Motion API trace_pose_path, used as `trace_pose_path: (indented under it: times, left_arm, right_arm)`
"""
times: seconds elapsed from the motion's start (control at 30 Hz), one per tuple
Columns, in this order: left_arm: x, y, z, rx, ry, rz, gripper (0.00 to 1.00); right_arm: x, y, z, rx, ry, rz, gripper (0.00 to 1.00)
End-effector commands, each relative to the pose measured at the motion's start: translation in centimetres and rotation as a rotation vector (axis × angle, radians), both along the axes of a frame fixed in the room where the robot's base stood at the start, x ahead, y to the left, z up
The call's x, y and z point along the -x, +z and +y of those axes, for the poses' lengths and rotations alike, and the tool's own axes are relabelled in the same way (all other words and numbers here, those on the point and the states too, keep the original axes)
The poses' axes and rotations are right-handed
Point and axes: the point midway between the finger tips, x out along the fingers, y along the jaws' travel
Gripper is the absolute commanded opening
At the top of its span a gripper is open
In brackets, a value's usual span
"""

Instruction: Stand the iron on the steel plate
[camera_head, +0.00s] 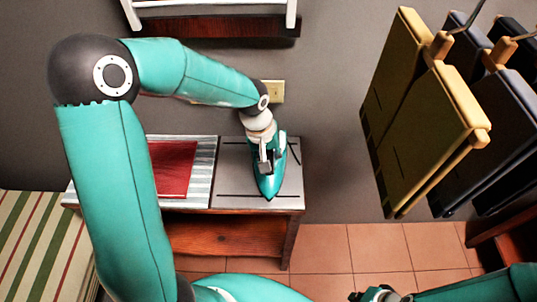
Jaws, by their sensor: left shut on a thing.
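The teal iron (270,184) is over the right part of the steel plate (229,178), its pointed tip toward the front edge. From this view I cannot tell whether it touches the plate or hangs just above it. My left gripper (267,157) is shut on the iron from behind and above, and hides part of its handle and back. The plate is grey with dark lines and lies on the right half of a wooden table. My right gripper (376,294) shows only partly at the bottom edge, away from the table, and its fingers are unclear.
A red cloth (173,168) lies on a striped cover (203,160) left of the plate. Folded yellow (423,115) and dark (508,125) fabrics hang at the right. A wall shelf (215,25) is above. The tiled floor (365,247) right of the table is clear.

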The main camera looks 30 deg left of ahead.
Motion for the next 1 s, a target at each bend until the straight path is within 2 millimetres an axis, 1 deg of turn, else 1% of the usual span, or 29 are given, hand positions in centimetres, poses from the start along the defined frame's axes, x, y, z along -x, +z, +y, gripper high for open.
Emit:
trace_pose_path:
  times: [0.07,0.1,0.27,0.3,0.63,0.77,0.87,1.0]
  left_arm:
    - [-0.2,0.2,0.0,0.000,0.001,-0.006,0.00]
    - [0.0,0.0,0.0,0.000,0.000,0.000,0.23]
    - [0.0,0.0,0.0,0.000,0.000,0.000,0.50]
    - [0.0,0.0,0.0,0.000,0.000,0.000,0.53]
    - [0.0,0.0,0.0,0.000,0.001,0.000,0.53]
    - [0.0,0.5,0.1,-0.001,0.002,-0.003,0.53]
    - [0.1,1.5,0.3,-0.001,0.003,-0.005,0.53]
    - [0.3,3.8,0.6,-0.001,0.001,-0.007,0.53]
  right_arm:
    - [0.0,0.0,0.0,0.000,0.000,0.000,0.00]
    - [0.0,0.0,0.0,0.000,0.000,0.000,0.00]
    - [0.0,0.0,0.0,0.000,0.000,0.000,0.00]
    - [0.0,0.0,0.0,0.000,0.000,0.000,0.00]
    - [0.0,0.0,0.0,0.000,0.000,0.000,0.00]
    - [0.0,-0.1,0.0,0.000,0.000,0.000,0.00]
    - [0.0,-0.1,0.0,0.000,0.000,0.000,0.00]
    - [0.0,-0.2,0.0,0.000,0.000,0.000,0.00]
